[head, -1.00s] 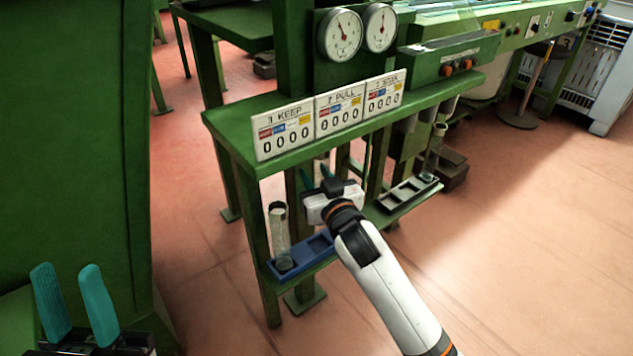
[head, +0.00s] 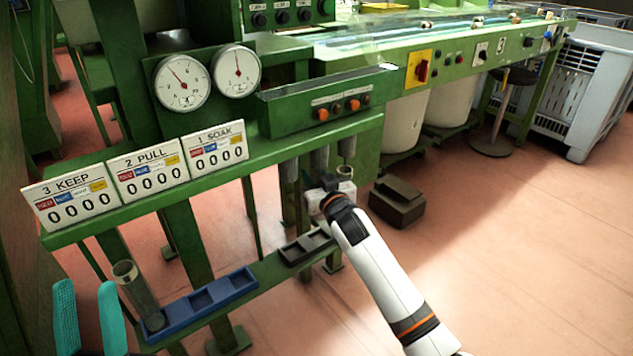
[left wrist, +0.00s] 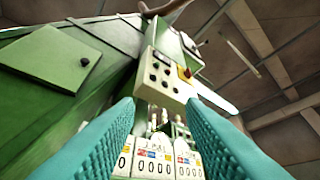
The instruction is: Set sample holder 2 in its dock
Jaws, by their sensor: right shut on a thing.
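I cannot read a number on either holder. My left gripper (head: 88,318) is open and empty at the lower left; its teal fingers stand apart in the left wrist view (left wrist: 168,140).
Three counter cards, 3 KEEP (head: 72,200), 2 PULL (head: 150,175) and 1 SOAK (head: 215,150), stand on the green shelf above the trays. Two dials (head: 208,77) and a switch box (head: 325,100) are above. A dark box (head: 397,201) sits on the floor at right.

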